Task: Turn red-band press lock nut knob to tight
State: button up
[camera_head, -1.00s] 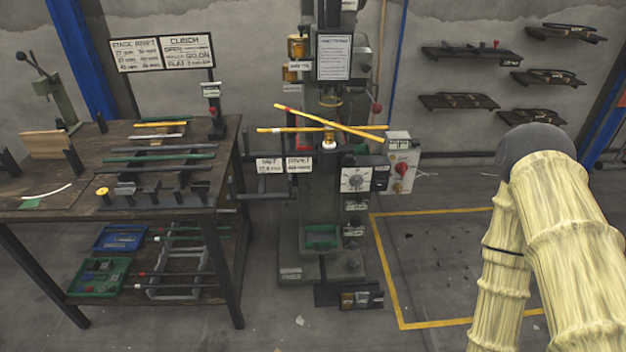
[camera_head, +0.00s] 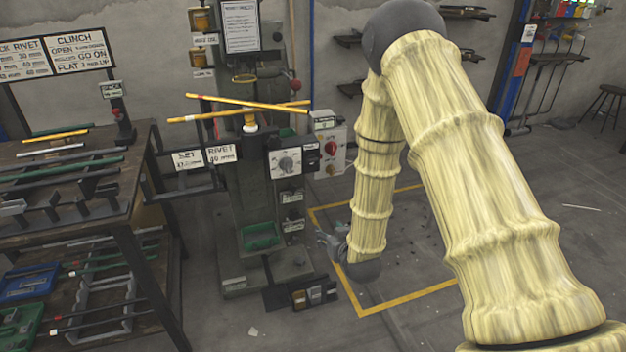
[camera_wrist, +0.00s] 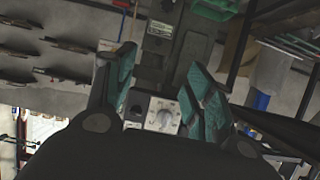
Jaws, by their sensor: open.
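I cannot tell from the labels which one is the lock nut knob. A white plate with a round knob (camera_wrist: 163,116) shows between my fingers in the wrist view, apart from them. My gripper (camera_wrist: 160,72) is open and empty. In the head view my gripper (camera_head: 333,240) hangs low, right of the press column.
A dark workbench (camera_head: 75,210) with bars and trays stands at the left. A green tray (camera_head: 260,236) sits low on the press. Wall shelves are behind my arm.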

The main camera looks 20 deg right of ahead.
aim_at(314, 162)
jog(key=w+d+r+t+b, duration=0.25)
jog(key=w+r+t, duration=0.25)
jog(key=w+r, duration=0.6)
jog(key=w, duration=0.3)
jog(key=w+a, duration=0.1)
jog(key=w, duration=0.2)
jog(key=w+r+b, duration=0.1)
jog(key=w, duration=0.2)
jog(key=shift+w+a, duration=0.15)
jog(key=c, duration=1)
